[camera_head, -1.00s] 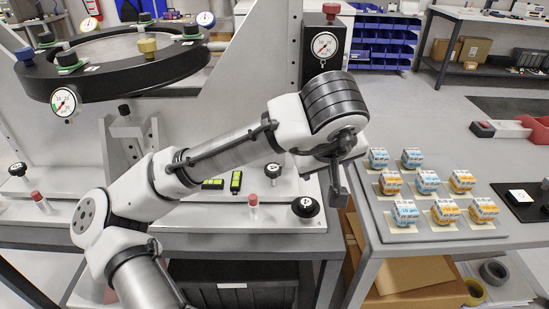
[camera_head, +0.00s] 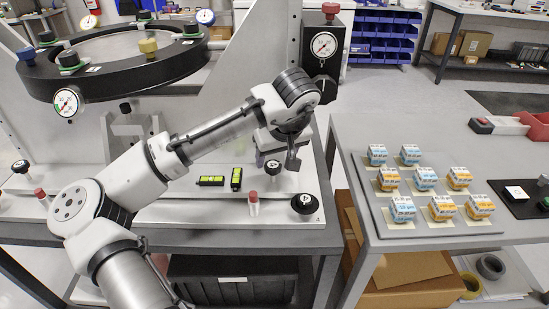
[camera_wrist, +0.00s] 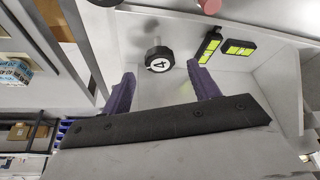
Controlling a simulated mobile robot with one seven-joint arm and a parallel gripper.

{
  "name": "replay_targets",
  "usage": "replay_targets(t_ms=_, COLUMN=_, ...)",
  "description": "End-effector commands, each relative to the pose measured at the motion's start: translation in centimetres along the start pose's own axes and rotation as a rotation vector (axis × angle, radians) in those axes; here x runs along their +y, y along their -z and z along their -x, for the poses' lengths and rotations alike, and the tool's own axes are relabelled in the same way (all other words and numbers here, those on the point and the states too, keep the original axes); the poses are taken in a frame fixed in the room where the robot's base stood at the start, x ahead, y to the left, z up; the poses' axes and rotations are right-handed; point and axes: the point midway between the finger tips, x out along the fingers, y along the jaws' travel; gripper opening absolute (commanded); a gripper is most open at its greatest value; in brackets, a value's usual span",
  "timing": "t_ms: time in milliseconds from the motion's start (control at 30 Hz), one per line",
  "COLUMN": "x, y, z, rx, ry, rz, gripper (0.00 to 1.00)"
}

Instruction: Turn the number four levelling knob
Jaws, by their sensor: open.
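The number four knob (camera_head: 272,168) is black with a white top and stands on the grey fixture base, just left of my gripper (camera_head: 292,160) in the head view. The gripper is open and empty, and I see no contact with the knob. The head view shows the fingers edge-on, so their gap is hidden there.
Two black-and-yellow blocks (camera_head: 224,179) lie left of the knob. A red-capped post (camera_head: 253,201) and another black knob (camera_head: 305,203) stand nearer the front edge. An upright grey plate (camera_head: 262,70) with a gauge (camera_head: 323,45) rises behind. Labelled cubes (camera_head: 425,178) stand on the right table.

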Motion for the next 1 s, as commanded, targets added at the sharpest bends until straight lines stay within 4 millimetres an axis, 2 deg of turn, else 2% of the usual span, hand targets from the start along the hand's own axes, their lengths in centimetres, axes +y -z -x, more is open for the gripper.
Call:
replay_targets(t_ms=200, x=0.0, y=0.0, z=-2.5, rx=0.001, ry=0.0, rz=0.002, gripper=0.61)
replay_targets(t_ms=567, x=0.0, y=-0.1, z=-3.0, rx=0.001, ry=-0.001, rz=0.002, gripper=0.61)
replay_targets(t_ms=900, x=0.0, y=-0.1, z=-3.0, rx=0.001, ry=-0.002, rz=0.002, gripper=0.18)
replay_targets(t_ms=1000, x=0.0, y=-0.1, z=-3.0, rx=0.001, ry=-0.002, rz=0.0, gripper=0.16)
